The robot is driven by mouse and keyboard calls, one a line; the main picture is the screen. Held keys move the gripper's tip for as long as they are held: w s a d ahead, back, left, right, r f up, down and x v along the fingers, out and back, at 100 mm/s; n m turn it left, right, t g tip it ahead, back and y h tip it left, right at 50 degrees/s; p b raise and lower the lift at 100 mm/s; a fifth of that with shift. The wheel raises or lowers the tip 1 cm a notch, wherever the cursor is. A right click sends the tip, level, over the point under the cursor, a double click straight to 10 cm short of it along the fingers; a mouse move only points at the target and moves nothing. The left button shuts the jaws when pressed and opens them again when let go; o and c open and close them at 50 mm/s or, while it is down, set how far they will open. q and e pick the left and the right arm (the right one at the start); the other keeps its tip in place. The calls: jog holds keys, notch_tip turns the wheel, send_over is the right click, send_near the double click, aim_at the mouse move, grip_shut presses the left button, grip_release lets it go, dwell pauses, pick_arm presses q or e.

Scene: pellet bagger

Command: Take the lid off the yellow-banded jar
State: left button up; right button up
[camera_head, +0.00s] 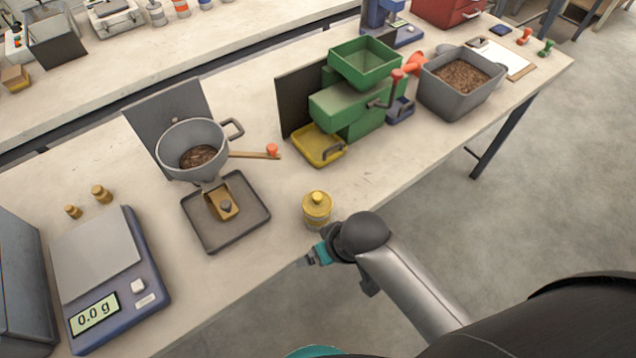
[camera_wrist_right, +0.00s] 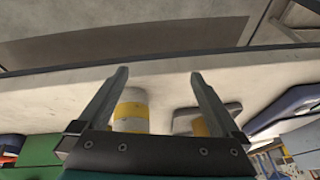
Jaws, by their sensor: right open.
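The yellow-banded jar (camera_head: 317,220) stands upright on the bench near its front edge. Its yellow knobbed lid (camera_head: 317,203) is on top. My right gripper (camera_head: 306,260) is just in front of the jar, past the bench edge, and apart from it in the head view. In the right wrist view the gripper (camera_wrist_right: 158,78) is open and empty, and the jar (camera_wrist_right: 131,110) shows beyond its left finger, which partly overlaps it. My left gripper is not in view.
Left of the jar is a dark square tray (camera_head: 250,231) under a grey hopper (camera_head: 192,135). A blue scale (camera_head: 150,285) stands further left. A green machine (camera_head: 345,105) and a yellow tray (camera_head: 318,146) are behind the jar. The bench right of the jar is clear.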

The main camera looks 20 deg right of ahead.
jog(key=w+a+r+n+g+y+p, duration=0.1)
jog(key=w+a+r, duration=0.2)
jog(key=r, duration=0.3)
jog(key=w+a+r+p, duration=0.2)
jog(key=w+a+r, duration=0.15)
jog(key=r, duration=0.35)
notch_tip(320, 180, up, 8)
jog(key=m+g+h+p, duration=0.2)
jog(key=h, duration=0.1)
send_over(318, 197)
notch_tip(318, 197, down, 15)
jog(key=shift+r+b, duration=0.1)
jog(key=shift+b, duration=0.3)
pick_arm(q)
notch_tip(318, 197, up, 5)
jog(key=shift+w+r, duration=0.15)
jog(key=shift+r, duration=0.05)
pick_arm(e)
jog(key=shift+c, duration=0.2)
jog(key=c, duration=1)
